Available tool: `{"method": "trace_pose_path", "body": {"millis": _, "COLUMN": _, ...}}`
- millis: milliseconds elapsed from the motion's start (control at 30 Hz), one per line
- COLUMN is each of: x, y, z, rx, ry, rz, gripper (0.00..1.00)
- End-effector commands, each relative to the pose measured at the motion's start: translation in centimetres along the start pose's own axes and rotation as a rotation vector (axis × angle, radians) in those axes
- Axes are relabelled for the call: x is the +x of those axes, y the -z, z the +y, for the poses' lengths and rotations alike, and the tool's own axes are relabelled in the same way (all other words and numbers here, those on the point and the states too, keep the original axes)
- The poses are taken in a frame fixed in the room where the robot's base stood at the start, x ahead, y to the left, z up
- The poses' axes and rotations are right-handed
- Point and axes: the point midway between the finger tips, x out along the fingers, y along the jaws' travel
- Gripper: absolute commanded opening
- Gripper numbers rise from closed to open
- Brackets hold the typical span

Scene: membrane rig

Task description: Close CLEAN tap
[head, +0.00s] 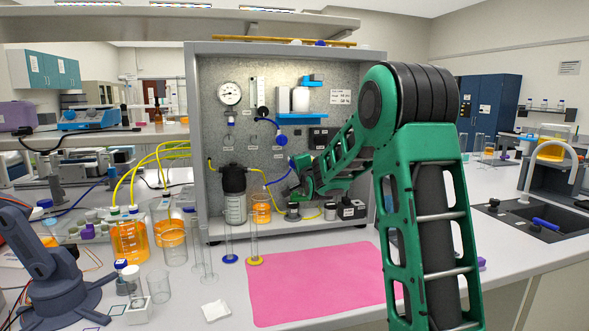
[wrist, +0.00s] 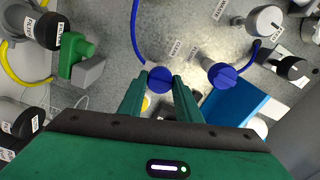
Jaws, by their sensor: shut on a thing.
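In the wrist view, a round blue tap knob (wrist: 160,79) sits between the tips of my gripper (wrist: 161,84), and the two green fingers are shut on its sides. A small label that seems to read CLEAN stands on the panel just above it, and a blue tube runs up from the knob. In the head view, my gripper (head: 292,187) reaches the lower middle of the grey rig panel (head: 215,120). The held knob is hidden there behind my gripper and arm. Whether the tap is open or closed cannot be told.
A second blue knob (wrist: 222,75) is close on the right in the wrist view, with a blue block (wrist: 238,100) below it. A green and grey fitting (wrist: 84,62) is at left. In the head view, a pink mat (head: 310,285) and orange-filled beakers (head: 130,240) lie in front.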

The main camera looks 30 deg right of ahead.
Motion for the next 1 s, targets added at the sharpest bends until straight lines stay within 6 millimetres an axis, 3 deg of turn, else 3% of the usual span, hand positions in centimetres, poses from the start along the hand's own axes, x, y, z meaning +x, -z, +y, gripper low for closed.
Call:
{"method": "trace_pose_path", "body": {"millis": 333, "x": -0.07, "y": 0.09, "z": 0.54, "rx": 0.126, "ry": -0.009, "rz": 0.001, "gripper": 0.09}}
{"method": "trace_pose_path", "body": {"millis": 867, "x": -0.09, "y": 0.14, "z": 0.71, "rx": 0.145, "ry": -0.013, "rz": 0.002, "gripper": 0.09}}
{"method": "trace_pose_path", "body": {"millis": 900, "x": -0.09, "y": 0.14, "z": 0.71, "rx": 0.145, "ry": -0.012, "rz": 0.002, "gripper": 0.4}}
{"method": "trace_pose_path", "body": {"millis": 933, "x": -0.08, "y": 0.14, "z": 0.67, "rx": 0.145, "ry": -0.012, "rz": 0.002, "gripper": 0.48}}
{"method": "trace_pose_path", "body": {"millis": 1000, "x": -0.07, "y": 0.13, "z": 0.57, "rx": 0.145, "ry": -0.01, "rz": 0.002, "gripper": 0.5}}
